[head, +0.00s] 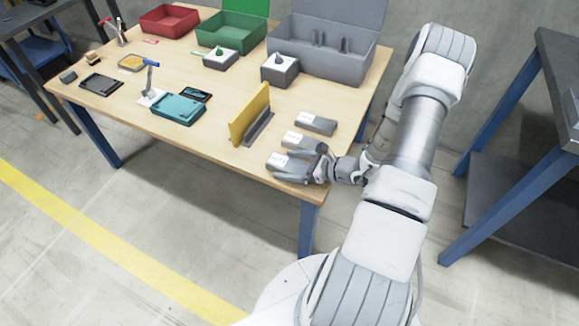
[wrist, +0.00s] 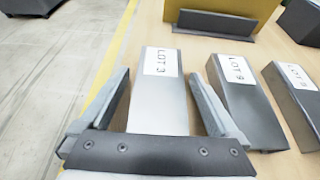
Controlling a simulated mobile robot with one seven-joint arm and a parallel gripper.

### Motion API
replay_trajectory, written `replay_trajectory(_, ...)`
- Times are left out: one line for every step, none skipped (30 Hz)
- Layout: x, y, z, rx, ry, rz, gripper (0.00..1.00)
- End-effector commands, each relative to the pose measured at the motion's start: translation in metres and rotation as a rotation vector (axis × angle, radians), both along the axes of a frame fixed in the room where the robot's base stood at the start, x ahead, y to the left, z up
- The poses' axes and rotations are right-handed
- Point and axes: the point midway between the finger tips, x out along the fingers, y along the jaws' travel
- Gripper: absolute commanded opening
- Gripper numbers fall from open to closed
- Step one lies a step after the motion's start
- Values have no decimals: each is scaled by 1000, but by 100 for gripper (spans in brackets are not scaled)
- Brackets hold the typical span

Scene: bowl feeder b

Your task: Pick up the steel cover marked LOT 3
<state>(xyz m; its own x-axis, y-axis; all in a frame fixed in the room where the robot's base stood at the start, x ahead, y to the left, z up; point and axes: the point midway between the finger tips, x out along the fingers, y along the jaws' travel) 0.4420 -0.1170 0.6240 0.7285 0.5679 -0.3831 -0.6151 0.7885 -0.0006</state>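The steel cover marked LOT 3 (wrist: 161,95) is a long grey metal piece with a white label at its far end. In the head view it is the cover nearest the table's front edge (head: 280,161). My gripper (wrist: 160,76) is open, with one finger on each side of this cover. The cover's near end is hidden behind the gripper body.
A cover marked LOT 9 (wrist: 240,105) lies close to the right finger. A third cover (wrist: 298,95) lies beyond it, its number unclear. A yellow upright plate on a grey base (head: 250,115) stands left of the covers. The table's front edge (head: 225,163) is close.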

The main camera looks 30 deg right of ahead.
Motion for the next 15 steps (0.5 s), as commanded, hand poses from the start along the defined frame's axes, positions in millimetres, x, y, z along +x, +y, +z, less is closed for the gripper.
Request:
replay_trajectory(0,0,0,0,0,0,86)
replay_trajectory(0,0,0,0,0,0,80)
replay_trajectory(0,0,0,0,0,0,73)
replay_trajectory(0,0,0,0,0,0,68)
replay_trajectory(0,0,0,0,0,0,62)
replay_trajectory(0,0,0,0,0,0,55)
replay_trajectory(0,0,0,0,0,0,50)
replay_trajectory(0,0,0,0,0,0,44)
replay_trajectory(0,0,0,0,0,0,37)
replay_trajectory(0,0,0,0,0,0,32)
replay_trajectory(0,0,0,0,0,0,26)
replay_trajectory(0,0,0,0,0,0,19)
replay_trajectory(0,0,0,0,0,0,14)
replay_trajectory(0,0,0,0,0,0,8)
replay_trajectory(0,0,0,0,0,0,1)
